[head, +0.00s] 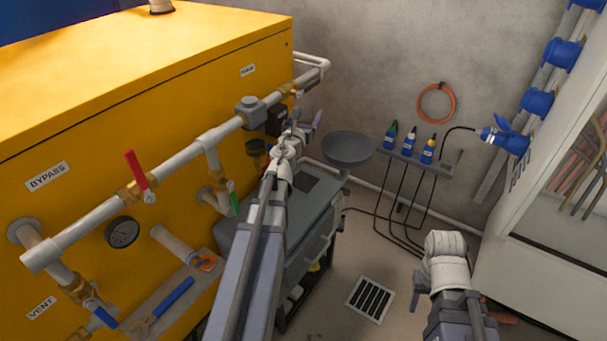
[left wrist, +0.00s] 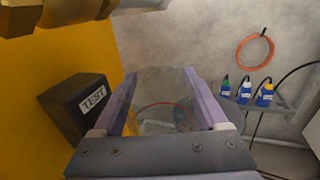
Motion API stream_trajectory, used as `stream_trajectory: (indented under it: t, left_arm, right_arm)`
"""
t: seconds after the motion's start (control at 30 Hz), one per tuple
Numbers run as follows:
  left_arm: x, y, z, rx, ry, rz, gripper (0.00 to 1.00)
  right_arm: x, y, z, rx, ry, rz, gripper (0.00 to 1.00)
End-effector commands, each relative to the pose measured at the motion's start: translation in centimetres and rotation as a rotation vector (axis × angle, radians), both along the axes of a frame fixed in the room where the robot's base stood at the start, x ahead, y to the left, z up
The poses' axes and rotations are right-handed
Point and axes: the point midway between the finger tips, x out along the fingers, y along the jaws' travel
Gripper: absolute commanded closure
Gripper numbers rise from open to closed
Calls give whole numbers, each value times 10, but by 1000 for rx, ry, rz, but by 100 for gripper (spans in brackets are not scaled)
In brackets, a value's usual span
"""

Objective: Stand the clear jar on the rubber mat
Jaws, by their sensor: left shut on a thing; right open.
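My left gripper (head: 311,122) is in front of the yellow tank's right end, above a grey cart. In the left wrist view its two purple-grey fingers are shut on the clear jar (left wrist: 160,88). The jar is see-through, with the wall and an orange-red curve showing through it. I cannot make out the jar in the head view. A dark patch (head: 307,184) on the cart's top, partly behind my left arm, may be the rubber mat; I cannot tell.
The yellow tank (head: 150,75) with pipes and valves fills the left. A black TEST box (left wrist: 76,108) is close left of my left gripper. A grey bowl (head: 347,149) stands behind the cart (head: 262,236). A shelf of small bottles (head: 411,152) is on the wall. Floor around the drain (head: 370,298) is clear.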

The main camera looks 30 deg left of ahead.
Motion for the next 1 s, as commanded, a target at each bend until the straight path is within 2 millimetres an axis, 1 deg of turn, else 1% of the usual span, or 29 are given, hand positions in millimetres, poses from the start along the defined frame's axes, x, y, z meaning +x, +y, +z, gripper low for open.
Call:
stream_trajectory:
  t: [0.23,0.37,0.47,1.0]
  left_arm:
    - [0,0,-2,0,0,0,92]
    - [0,0,-13,0,0,0,92]
    - [0,0,-26,0,0,0,92]
    - [0,0,-121,0,0,0,92]
  right_arm:
    - [-1,0,-2,0,0,0,50]
    - [0,0,-13,-1,0,1,50]
    - [0,-1,-26,-3,-1,1,50]
    - [0,1,-122,7,-2,11,50]
